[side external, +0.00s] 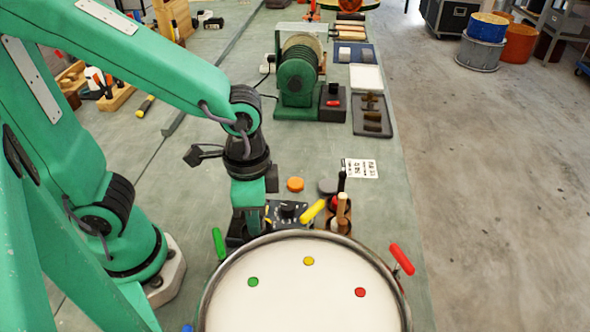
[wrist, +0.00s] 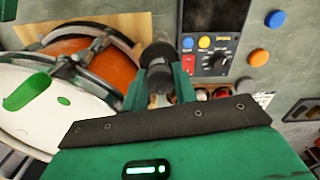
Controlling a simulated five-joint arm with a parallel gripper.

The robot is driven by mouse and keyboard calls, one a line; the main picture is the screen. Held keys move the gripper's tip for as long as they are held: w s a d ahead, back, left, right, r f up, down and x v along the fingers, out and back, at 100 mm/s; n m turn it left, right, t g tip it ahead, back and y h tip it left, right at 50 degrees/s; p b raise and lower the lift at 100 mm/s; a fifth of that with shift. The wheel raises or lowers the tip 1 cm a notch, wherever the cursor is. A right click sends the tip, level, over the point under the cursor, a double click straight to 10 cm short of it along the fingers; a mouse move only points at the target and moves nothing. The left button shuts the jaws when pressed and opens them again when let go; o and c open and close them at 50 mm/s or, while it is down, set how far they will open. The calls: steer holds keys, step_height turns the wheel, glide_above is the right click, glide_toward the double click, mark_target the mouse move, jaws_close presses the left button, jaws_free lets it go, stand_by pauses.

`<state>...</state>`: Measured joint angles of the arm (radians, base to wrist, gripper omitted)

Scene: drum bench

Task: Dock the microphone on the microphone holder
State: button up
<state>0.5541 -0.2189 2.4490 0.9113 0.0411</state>
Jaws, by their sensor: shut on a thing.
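My gripper (side external: 249,215) points down just behind the drum rim in the side external view. In the wrist view its two green fingers (wrist: 159,85) are closed on a dark cylindrical thing with a rounded dark head, which looks like the microphone (wrist: 158,57). The microphone is beside the drum's rim there. In the side external view my gripper and the drum hide most of it. I cannot clearly make out the microphone holder in either view.
The white-topped drum (side external: 300,290) with coloured markers fills the front. A black control box (side external: 287,212) and a block with upright sticks (side external: 341,212) stand close to my gripper. A green grinder (side external: 297,78) is farther back. The bench between is partly clear.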

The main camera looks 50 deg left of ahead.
steer(key=shift+f, duration=0.65)
stand_by(0.3)
steer(key=o, duration=0.7)
steer(key=shift+r, duration=0.15)
steer(key=shift+r, duration=5.4)
steer(key=shift+a, duration=0.1)
steer(key=shift+w+a+r+n+t, duration=0.25)
steer(key=shift+a+n+t, duration=0.8)
steer(key=shift+a, duration=1.05)
steer(key=shift+w+a+r+n+t, duration=0.1)
steer(key=shift+w+a+n+t, duration=0.3)
steer(key=shift+a+n+t, duration=1.15)
steer(key=shift+w+a+r+n+t, duration=0.2)
steer(key=shift+a+n, duration=0.6)
steer(key=shift+a, duration=1.8)
